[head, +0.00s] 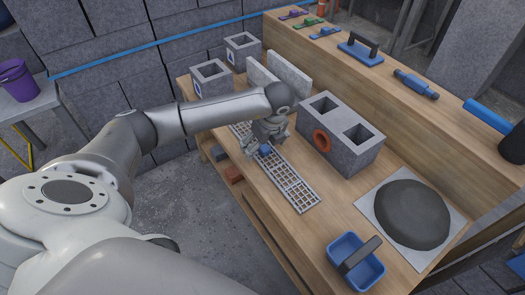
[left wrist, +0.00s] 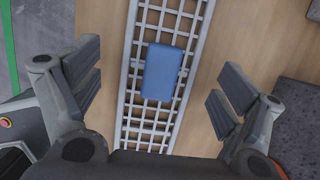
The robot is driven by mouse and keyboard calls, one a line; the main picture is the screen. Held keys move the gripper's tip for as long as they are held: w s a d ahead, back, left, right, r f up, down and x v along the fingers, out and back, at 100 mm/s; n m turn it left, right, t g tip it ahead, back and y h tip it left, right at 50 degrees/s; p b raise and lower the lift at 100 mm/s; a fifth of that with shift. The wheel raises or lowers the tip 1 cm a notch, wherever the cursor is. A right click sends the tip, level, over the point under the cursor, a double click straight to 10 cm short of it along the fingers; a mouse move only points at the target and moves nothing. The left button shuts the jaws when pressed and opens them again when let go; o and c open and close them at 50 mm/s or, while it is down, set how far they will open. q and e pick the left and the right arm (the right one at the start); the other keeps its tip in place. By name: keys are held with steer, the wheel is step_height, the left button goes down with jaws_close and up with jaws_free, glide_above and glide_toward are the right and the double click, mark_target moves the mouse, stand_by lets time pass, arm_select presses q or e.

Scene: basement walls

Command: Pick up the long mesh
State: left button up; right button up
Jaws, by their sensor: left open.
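The long mesh (head: 291,186) is a narrow light-grey grid lying flat on the wooden workbench, running from near the left blocks toward the front. A small blue block (head: 265,150) sits on top of it. In the left wrist view the mesh (left wrist: 137,122) runs up the middle with the blue block (left wrist: 161,72) on it. My left gripper (head: 262,148) is above the mesh at the blue block. In the left wrist view its fingers (left wrist: 158,88) are wide apart, one on each side of the mesh, with nothing between them held. My right gripper is not in view.
A large grey concrete block (head: 350,150) with an orange ring (head: 322,140) stands right of the mesh. A blue tub (head: 345,275) and a board (head: 440,262) with dark mortar (head: 405,213) are at the front right. Smaller hollow blocks (head: 212,78) stand at the back.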

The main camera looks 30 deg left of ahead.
arm_select(q)
steer(key=c, duration=1.3)
